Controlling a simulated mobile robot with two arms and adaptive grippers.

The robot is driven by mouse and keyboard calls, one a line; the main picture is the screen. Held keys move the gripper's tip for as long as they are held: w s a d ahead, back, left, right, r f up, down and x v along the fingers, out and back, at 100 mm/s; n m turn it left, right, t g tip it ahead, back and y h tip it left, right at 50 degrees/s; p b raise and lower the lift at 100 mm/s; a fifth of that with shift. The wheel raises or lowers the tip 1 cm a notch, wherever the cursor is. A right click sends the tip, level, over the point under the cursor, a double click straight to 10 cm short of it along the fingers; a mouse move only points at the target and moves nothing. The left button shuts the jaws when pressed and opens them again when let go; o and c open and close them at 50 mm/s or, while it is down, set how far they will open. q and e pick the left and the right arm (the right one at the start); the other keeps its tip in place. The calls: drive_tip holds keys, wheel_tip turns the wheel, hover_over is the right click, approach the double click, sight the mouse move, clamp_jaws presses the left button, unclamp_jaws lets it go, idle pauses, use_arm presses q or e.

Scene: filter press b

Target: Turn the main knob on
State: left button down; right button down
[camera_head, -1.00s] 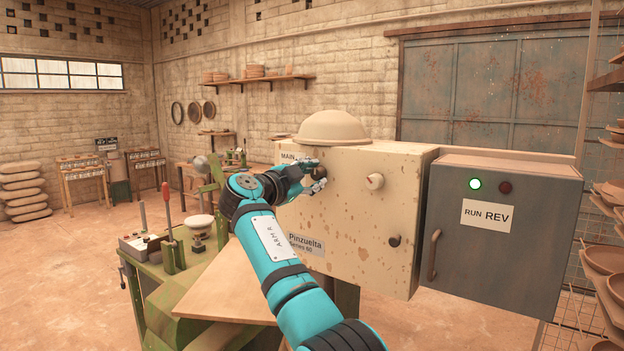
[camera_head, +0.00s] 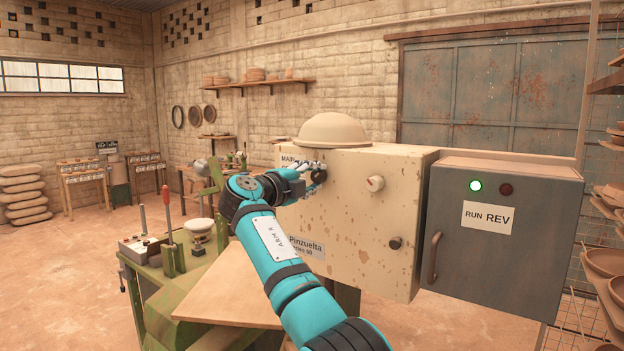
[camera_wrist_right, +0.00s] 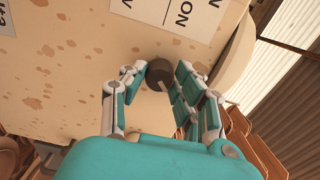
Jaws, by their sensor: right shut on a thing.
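The main knob is a dark round knob (camera_head: 320,177) on the front of the beige speckled control box (camera_head: 350,225), just below a label that begins with "MAIN". My right gripper (camera_head: 310,174) reaches it from the left, partly covering the label. In the right wrist view the knob (camera_wrist_right: 159,72) sits between the fingers of my right gripper (camera_wrist_right: 160,80), which are shut on it. A pale line shows on the knob's face. Part of a label reading "ON" (camera_wrist_right: 183,12) is above it in that view. My left gripper is not in view.
A pale knob (camera_head: 375,183) and a dark knob (camera_head: 395,242) are also on the box. A grey cabinet (camera_head: 500,260) with a lit green lamp (camera_head: 476,186) and "RUN REV" sign stands to the right. A green workbench (camera_head: 165,290) is to the left.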

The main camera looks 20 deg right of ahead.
drive_tip(key=shift+r, duration=0.1)
idle(0.3)
drive_tip(key=c, duration=1)
unclamp_jaws()
drive_tip(key=shift+w+d, duration=0.1)
drive_tip(key=shift+o, duration=0.2)
drive_tip(key=v, duration=1.2)
